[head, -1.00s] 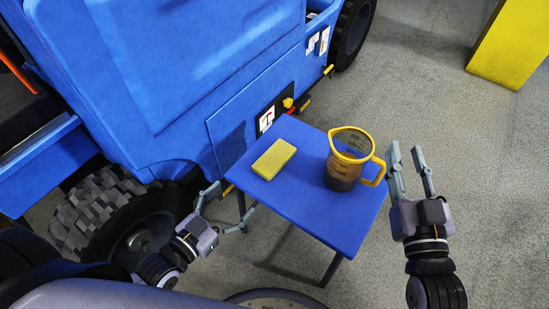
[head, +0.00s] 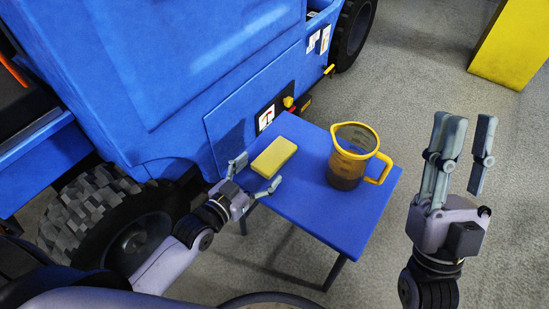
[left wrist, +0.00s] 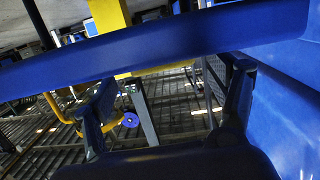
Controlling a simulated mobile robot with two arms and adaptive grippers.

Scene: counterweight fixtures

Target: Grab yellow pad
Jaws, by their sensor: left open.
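The yellow pad (head: 273,157) lies flat on the left part of the small blue table (head: 325,227) in the head view. My left gripper (head: 257,172) is open at the table's near left edge. Its fingertips point toward the pad, one to each side of its near end, and nothing is between them. In the left wrist view the two open fingers (left wrist: 168,95) show below a blue band, probably the table edge; I cannot make out the pad there. My right gripper (head: 464,128) is open and empty, right of the table.
A jug with a yellow rim and handle (head: 348,170), holding dark liquid, stands on the table right of the pad. A large blue vehicle (head: 190,90) borders the table's far left side. A yellow block (head: 510,45) stands at the upper right.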

